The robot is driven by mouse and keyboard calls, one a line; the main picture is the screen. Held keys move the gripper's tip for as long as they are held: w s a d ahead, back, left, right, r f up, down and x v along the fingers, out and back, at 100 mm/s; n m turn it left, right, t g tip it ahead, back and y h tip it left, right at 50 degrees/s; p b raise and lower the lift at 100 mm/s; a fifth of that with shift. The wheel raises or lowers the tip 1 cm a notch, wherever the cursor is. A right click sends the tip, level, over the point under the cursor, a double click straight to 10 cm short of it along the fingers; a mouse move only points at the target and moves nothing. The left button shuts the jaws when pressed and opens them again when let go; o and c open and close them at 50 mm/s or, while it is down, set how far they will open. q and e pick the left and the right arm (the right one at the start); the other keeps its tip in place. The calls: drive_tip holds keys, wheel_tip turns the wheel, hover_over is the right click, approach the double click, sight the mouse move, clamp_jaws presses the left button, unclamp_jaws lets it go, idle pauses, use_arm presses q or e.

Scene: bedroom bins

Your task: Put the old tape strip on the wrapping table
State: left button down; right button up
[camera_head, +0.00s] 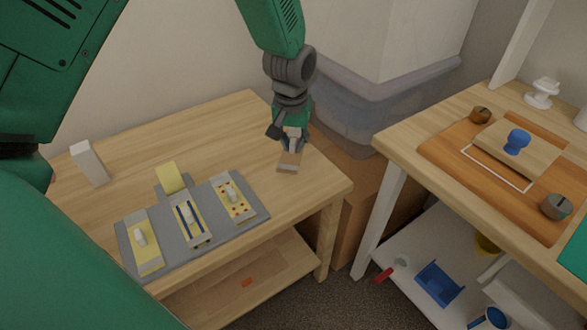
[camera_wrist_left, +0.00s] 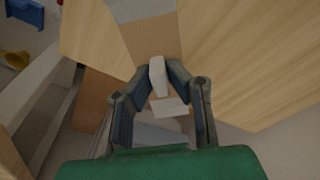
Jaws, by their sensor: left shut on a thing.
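My left gripper (camera_head: 292,138) is shut on a small tan-brown strip (camera_head: 289,162) with a pale grip, which I take for the old tape strip. It is over the right end of the left wooden table (camera_head: 130,135); I cannot tell whether the strip touches the tabletop. In the left wrist view, the fingers (camera_wrist_left: 160,80) close around its white grip (camera_wrist_left: 157,76), with the brown strip (camera_wrist_left: 155,38) beyond. Which table is the wrapping table is not marked. My right gripper is not in view.
A grey tray (camera_head: 155,268) on the left table holds yellow, blue-striped and red-dotted strips with white knobs. A white block (camera_head: 88,162) stands behind it. The right table (camera_head: 395,145) carries an orange board (camera_head: 455,155) with a blue-knobbed panel (camera_head: 545,158). A gap separates the tables.

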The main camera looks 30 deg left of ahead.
sight(293, 144)
use_arm(q)
wheel_tip(293, 144, down, 6)
drive_tip(key=shift+f+b, duration=0.15)
drive_tip(key=shift+b, duration=0.9)
drive_tip(key=c, duration=1.6)
unclamp_jaws()
drive_tip(key=shift+o, duration=0.2)
drive_tip(key=r+p, duration=0.1)
drive_tip(key=r, duration=0.3)
drive_tip(key=s+r+p, duration=0.1)
drive_tip(key=r+p, duration=0.1)
drive_tip(key=r, duration=0.2)
drive_tip(key=r+p, duration=0.2)
drive_tip(key=r, duration=0.2)
drive_tip(key=shift+s+d+r, duration=0.1)
drive_tip(key=shift+s+d, duration=0.05)
drive_tip(key=shift+d, duration=0.2)
